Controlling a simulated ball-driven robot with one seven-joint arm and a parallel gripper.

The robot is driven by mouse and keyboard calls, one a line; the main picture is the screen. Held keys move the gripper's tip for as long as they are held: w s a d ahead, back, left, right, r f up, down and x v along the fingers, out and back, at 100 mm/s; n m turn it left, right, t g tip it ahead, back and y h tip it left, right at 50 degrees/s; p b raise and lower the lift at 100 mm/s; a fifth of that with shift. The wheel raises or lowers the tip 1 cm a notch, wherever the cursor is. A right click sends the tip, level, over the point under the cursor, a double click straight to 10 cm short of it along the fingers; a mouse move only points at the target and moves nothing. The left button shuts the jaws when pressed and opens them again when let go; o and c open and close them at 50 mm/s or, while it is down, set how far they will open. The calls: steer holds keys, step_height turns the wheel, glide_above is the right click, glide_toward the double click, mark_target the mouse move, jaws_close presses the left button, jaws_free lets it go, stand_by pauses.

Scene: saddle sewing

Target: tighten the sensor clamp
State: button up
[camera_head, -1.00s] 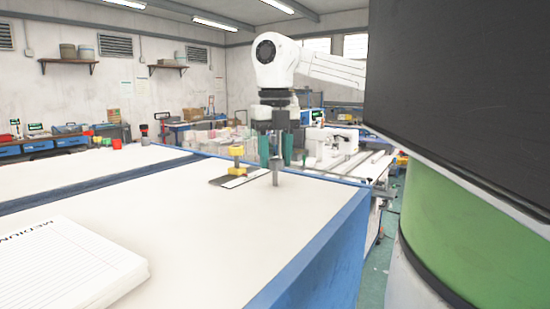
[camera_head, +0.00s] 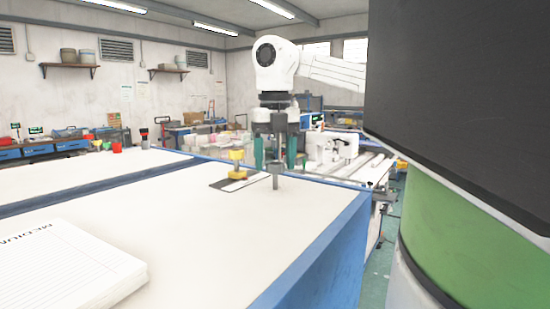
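A yellow clamp-like piece (camera_head: 237,157), with a wider yellow part on top of a yellow base, stands on a dark flat plate with a pale strip (camera_head: 222,184) on the white tabletop. I cannot tell for sure that it is the sensor clamp. Just right of it a short grey post (camera_head: 276,174) stands upright on the table. My gripper (camera_head: 275,166) points down over the post, its two teal fingers spread apart to either side. I see nothing held between them. Whether the fingertips reach down to the post's height is hard to tell.
The white table (camera_head: 215,235) has a blue edge at the right. A lined notepad (camera_head: 65,270) lies at its near left. A white sewing machine (camera_head: 332,147) stands on a bench behind. The tabletop between notepad and post is clear.

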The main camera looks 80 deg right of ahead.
mark_target(276, 163)
steer(key=shift+o, duration=0.4)
step_height(276, 163, up, 11)
steer(key=shift+f, duration=0.15)
stand_by(0.8)
